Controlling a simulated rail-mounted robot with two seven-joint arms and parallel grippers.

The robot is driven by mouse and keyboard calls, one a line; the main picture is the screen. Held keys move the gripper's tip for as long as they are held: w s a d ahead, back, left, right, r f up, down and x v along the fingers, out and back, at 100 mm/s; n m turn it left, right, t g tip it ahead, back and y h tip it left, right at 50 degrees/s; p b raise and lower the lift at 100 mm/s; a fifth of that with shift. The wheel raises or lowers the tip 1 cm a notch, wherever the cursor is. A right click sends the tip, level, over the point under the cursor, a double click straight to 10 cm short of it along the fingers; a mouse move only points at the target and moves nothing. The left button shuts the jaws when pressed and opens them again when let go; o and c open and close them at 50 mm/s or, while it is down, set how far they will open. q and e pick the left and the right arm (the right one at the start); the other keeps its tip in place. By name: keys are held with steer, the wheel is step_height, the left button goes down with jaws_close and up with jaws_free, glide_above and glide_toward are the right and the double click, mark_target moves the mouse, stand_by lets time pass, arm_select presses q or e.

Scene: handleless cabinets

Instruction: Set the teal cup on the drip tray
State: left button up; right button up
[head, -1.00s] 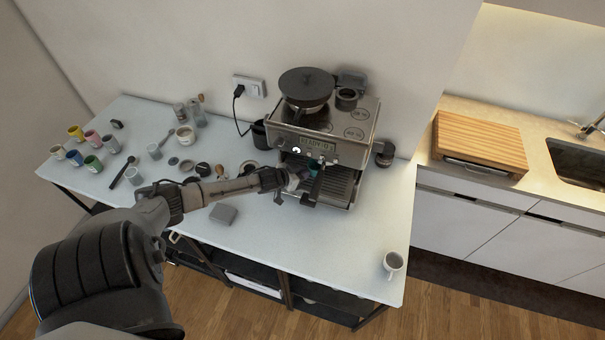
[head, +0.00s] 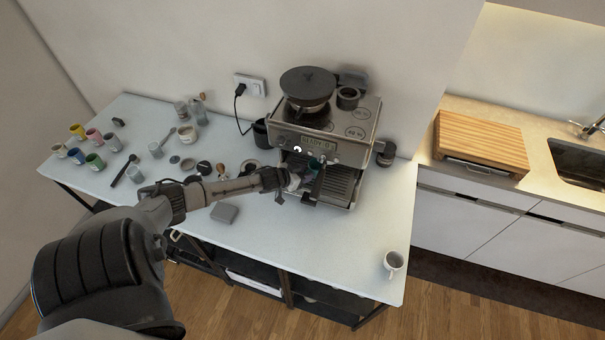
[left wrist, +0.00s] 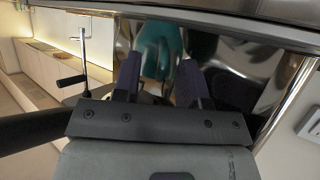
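The teal cup (head: 315,162) is in the coffee machine's bay, under the brewing head and partly hidden by the portafilter. The drip tray (head: 340,186) is the dark slatted surface at the bottom of the bay. I cannot tell whether the cup's base touches it. My left gripper (head: 296,180) is at the bay's left front, beside the cup. In the left wrist view its two fingers (left wrist: 160,78) stand apart, with teal (left wrist: 158,48) beyond the tips against shiny metal; part of this may be a reflection. My right gripper is out of view.
The portafilter handle (head: 314,188) juts forward near my gripper. Several cups and tools lie on the left of the table.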

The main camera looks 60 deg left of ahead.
arm_select(q)
steer(key=shift+s, duration=0.1)
steer(key=p+v, duration=0.1)
steer(key=v, duration=1.2)
steer(key=shift+s+r, duration=0.15)
steer(key=shift+s, duration=0.2)
